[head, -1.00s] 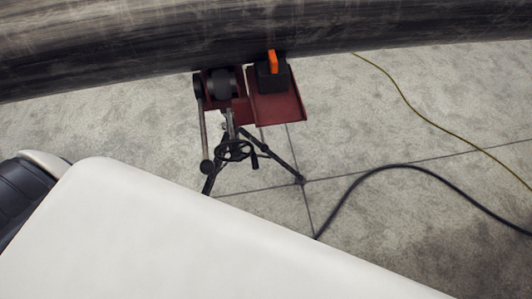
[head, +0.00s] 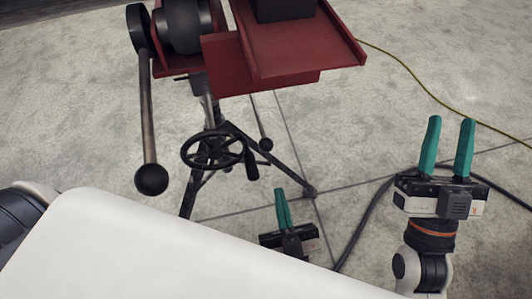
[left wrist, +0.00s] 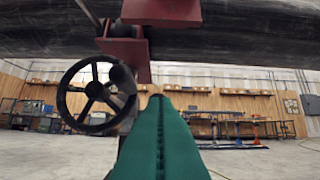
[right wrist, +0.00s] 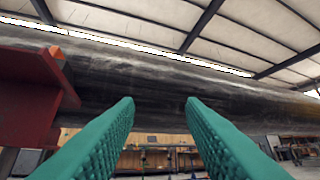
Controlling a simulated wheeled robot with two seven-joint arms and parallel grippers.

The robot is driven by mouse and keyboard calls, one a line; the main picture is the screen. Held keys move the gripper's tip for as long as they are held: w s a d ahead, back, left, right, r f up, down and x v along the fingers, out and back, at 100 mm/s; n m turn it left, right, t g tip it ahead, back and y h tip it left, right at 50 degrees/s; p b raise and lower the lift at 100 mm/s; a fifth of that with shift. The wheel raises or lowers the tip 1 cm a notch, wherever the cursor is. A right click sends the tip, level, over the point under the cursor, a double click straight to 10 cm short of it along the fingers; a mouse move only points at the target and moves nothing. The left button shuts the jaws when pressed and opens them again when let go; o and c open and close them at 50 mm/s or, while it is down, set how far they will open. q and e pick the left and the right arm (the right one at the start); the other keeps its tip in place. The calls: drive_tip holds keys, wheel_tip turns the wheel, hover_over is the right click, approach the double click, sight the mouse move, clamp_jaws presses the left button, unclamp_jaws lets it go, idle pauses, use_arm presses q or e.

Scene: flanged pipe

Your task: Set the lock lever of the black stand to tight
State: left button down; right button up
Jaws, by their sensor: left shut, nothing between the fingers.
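The black stand (head: 190,199) is a tripod with a spoked handwheel (head: 213,150) under a red tray. Right of the wheel is a short dark handle (head: 252,165), and a thin rod with a small ball (head: 265,145) shows near it; I cannot tell which is the lock lever or how it is set. My left gripper (head: 281,191) is shut and empty, below and right of the wheel. In the left wrist view its fingertips (left wrist: 158,98) point up beside the handwheel (left wrist: 97,95), partly covering the stand. My right gripper (head: 450,122) is open and empty, farther right.
The red tray (head: 300,60) carries a dark machine; a long lever with a black ball (head: 151,179) hangs at its left. A large dark pipe (right wrist: 160,80) runs behind. A black cable (head: 365,220) and yellow cord (head: 420,95) lie on the floor. My white base fills the lower left.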

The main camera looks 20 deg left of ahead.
use_arm(q)
drive_tip(key=shift+s+r, duration=0.1)
drive_tip(key=shift+r, duration=0.05)
use_arm(e)
drive_tip(key=shift+s+r+h, duration=0.2)
drive_tip(key=shift+r+h, duration=0.05)
drive_tip(key=shift+h, duration=0.05)
